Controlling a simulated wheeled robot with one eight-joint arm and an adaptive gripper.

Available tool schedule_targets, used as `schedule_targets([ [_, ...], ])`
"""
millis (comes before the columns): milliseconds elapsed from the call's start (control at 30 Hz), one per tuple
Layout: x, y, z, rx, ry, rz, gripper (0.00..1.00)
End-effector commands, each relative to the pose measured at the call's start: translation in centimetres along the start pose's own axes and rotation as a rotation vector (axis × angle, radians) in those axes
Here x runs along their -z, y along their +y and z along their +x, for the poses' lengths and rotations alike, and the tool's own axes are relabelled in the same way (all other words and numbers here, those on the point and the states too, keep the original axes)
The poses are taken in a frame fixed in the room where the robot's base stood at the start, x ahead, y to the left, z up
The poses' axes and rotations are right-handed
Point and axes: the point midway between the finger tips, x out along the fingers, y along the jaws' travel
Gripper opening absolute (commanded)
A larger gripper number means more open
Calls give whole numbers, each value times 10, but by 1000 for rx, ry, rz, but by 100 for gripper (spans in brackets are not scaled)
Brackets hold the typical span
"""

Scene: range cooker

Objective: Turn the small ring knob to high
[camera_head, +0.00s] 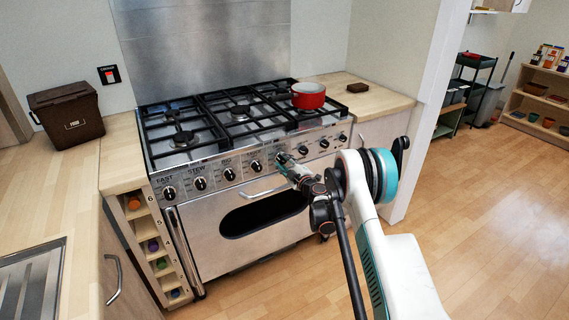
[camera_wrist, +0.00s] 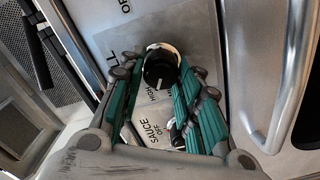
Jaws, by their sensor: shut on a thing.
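My gripper (camera_head: 284,165) is at the cooker's front panel, in the middle of the row of knobs. In the wrist view my gripper (camera_wrist: 160,72) has its teal fingers on both sides of a black round knob (camera_wrist: 161,66) with a pale base, and it is shut on this knob. A white pointer line on the knob's face points down in the picture, towards a "HIGH" mark. A "SAUCE" label (camera_wrist: 153,131) shows between the fingers, with another knob partly hidden by the right finger. I cannot read the held knob's own name.
The oven handle (camera_head: 264,191) runs just below the knobs; it shows at the right in the wrist view (camera_wrist: 291,80). Other knobs (camera_head: 256,166) stand close on both sides. A red pot (camera_head: 308,96) sits on the hob's right rear. The floor at right is clear.

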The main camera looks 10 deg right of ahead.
Motion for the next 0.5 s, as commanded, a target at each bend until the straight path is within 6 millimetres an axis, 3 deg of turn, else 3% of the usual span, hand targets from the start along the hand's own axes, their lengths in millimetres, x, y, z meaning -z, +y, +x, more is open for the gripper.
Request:
schedule_targets([
  [467, 0, -1, 0, 1, 1, -16, 8],
  [500, 0, -1, 0, 1, 1, -16, 34],
])
